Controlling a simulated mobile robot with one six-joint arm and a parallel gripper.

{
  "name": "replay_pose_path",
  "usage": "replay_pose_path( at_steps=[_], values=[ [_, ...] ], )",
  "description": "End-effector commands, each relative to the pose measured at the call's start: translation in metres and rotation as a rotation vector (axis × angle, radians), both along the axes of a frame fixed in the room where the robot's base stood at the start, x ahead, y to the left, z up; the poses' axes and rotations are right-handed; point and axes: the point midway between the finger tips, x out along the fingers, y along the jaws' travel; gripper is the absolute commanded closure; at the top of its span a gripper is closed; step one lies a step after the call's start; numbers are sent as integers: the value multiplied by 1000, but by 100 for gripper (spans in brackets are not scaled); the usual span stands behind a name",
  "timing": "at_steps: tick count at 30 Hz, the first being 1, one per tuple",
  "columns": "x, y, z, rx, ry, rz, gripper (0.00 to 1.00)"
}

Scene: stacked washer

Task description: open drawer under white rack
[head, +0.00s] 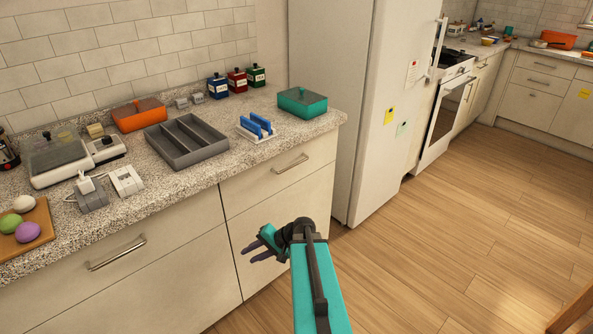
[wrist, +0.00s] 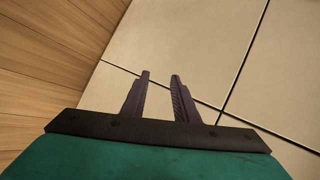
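The white rack (head: 256,133) holds blue upright pieces and stands on the counter near its front edge. Under it is the right-hand drawer (head: 262,190), cream-fronted and shut, with a metal bar handle (head: 290,163). My gripper (head: 250,252) is in front of the cabinet, below and to the left of that handle and apart from it. In the wrist view my gripper (wrist: 160,75) shows its two dark fingers spread with an empty gap between them. They face plain cabinet panels (wrist: 195,50) with dark seams; no handle shows there.
A second drawer handle (head: 117,253) is on the left front. A white fridge (head: 375,120) stands to the right. The wooden floor (head: 440,240) is open.

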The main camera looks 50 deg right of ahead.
Motion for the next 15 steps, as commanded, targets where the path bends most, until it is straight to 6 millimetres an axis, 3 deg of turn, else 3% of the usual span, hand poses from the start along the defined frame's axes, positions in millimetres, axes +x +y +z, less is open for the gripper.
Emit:
replay_pose_path(
  at_steps=[1,8,15],
  values=[
    [2,-22,12,5,-36,-45,73],
    [0,-111,76,36,-199,-233,73],
    [-27,-203,149,49,-377,-418,73]
  ],
)
